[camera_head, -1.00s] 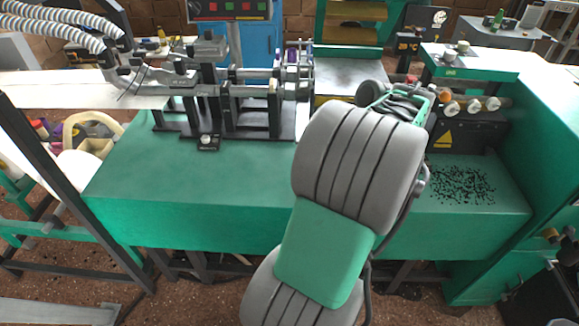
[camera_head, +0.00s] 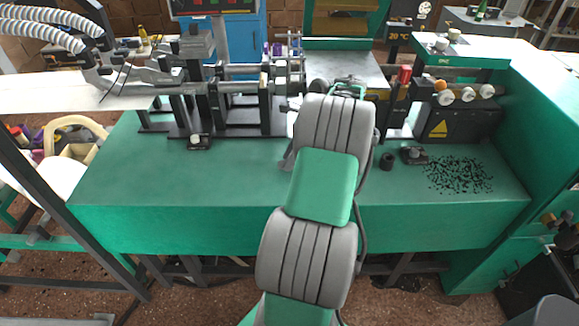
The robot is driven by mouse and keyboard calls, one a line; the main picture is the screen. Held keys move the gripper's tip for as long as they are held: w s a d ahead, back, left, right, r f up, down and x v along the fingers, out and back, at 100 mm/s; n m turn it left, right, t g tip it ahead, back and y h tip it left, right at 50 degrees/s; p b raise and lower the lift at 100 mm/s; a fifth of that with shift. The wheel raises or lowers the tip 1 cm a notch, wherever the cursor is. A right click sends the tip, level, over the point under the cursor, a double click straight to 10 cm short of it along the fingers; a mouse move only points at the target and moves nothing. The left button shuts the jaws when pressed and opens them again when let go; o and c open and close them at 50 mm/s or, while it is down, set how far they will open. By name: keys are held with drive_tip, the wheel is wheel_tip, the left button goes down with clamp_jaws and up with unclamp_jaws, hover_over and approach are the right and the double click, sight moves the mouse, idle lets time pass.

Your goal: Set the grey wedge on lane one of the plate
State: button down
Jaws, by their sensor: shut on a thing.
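My arm reaches from the bottom of the picture over the green bench, and its grey and green links fill the middle. Its far end, with dark and green wrist parts, shows above the big grey link, but my gripper is hidden behind the arm. I cannot make out its fingers or anything between them. A small grey piece (camera_head: 288,158) shows at the left edge of the arm over the bench; I cannot tell whether it is the wedge, the plate or part of my gripper. No lanes are visible.
The green bench (camera_head: 180,175) is clear at left front. A metal roller mechanism (camera_head: 240,100) stands behind it. Right of my arm are a dark ring (camera_head: 386,161), a small black clamp (camera_head: 413,155), scattered black bits (camera_head: 458,175) and a black warning-marked unit (camera_head: 455,128).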

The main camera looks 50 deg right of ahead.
wheel_tip(320, 180, down, 3)
drive_tip(key=shift+f+b, duration=0.1)
drive_tip(key=shift+b, duration=0.2)
drive_tip(key=c, duration=1.1)
unclamp_jaws()
drive_tip(key=shift+o, duration=0.2)
